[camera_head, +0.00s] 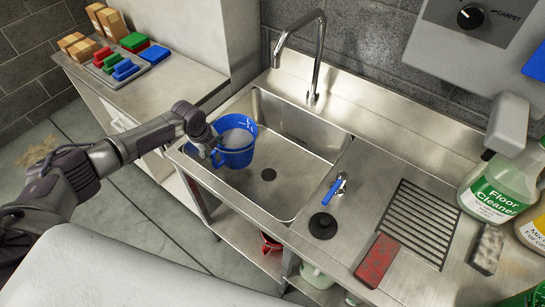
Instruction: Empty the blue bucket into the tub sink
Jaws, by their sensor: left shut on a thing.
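The blue bucket (237,157) is at the left side of the tub sink (296,163), above the basin near its left rim. It looks close to upright, and pale greyish contents show inside its mouth. My left gripper (213,152) is at the bucket's left side and shut on it; the fingertips are partly hidden against the bucket. The sink is a steel basin with a dark round drain at its bottom. The basin floor to the right of the bucket looks bare. My right gripper is not in view.
A tall curved faucet (317,60) stands behind the basin. A blue-handled valve (335,188), a black stopper (322,226), a red pad (377,261) and a drain grate (416,222) are on the right counter. A floor cleaner bottle (497,190) stands farther right. A red bucket (271,244) is below.

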